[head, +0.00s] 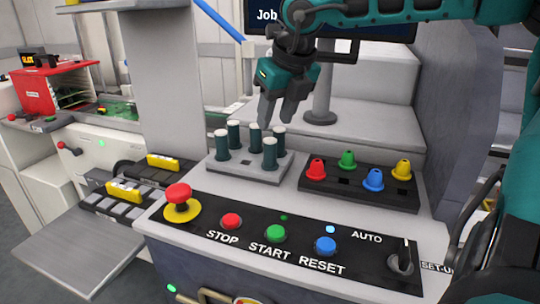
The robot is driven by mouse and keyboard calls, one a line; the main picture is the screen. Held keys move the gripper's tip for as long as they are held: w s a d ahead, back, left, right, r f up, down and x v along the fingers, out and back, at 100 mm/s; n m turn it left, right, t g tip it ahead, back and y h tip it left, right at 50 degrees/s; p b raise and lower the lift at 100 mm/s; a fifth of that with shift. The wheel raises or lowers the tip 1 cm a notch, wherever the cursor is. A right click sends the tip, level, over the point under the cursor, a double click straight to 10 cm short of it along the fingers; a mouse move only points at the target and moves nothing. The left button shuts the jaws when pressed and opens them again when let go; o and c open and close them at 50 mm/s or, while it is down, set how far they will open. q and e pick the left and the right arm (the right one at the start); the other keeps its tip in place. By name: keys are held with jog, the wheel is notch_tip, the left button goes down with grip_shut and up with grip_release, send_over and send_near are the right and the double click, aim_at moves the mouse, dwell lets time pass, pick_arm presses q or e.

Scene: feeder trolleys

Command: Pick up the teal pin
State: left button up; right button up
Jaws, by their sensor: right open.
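Several dark teal pins with pale round tops stand upright in a light grey holder block (246,175) on the machine's top. One teal pin (270,155) stands at the front right, another (221,146) at the front left, and the others stand behind or between them. I cannot tell from this view which single pin is meant. My right gripper (276,115) points down just above the pins at the back right of the block. Its fingers are apart with nothing seen between them; contact with a pin cannot be told. My left gripper is not in view.
A black tray (345,188) with red, green, blue and yellow cones stands right of the holder. In front is a control panel (290,228) with a red emergency button (178,194). A monitor stand (321,100) rises behind. A red box (45,90) is far left.

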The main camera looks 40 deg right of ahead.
aim_at(271, 140)
jog(key=x, duration=0.3)
jog(key=shift+w+f, duration=0.1)
jog(key=shift+f, duration=0.1)
jog(key=x, duration=0.4)
jog(key=shift+s+a+f+b, duration=0.2)
jog(key=shift+s+b, duration=0.1)
jog(key=shift+s, duration=0.1)
jog(key=shift+w+d+f, duration=0.1)
jog(key=shift+w+f, duration=0.2)
jog(key=shift+f, duration=0.25)
grip_shut()
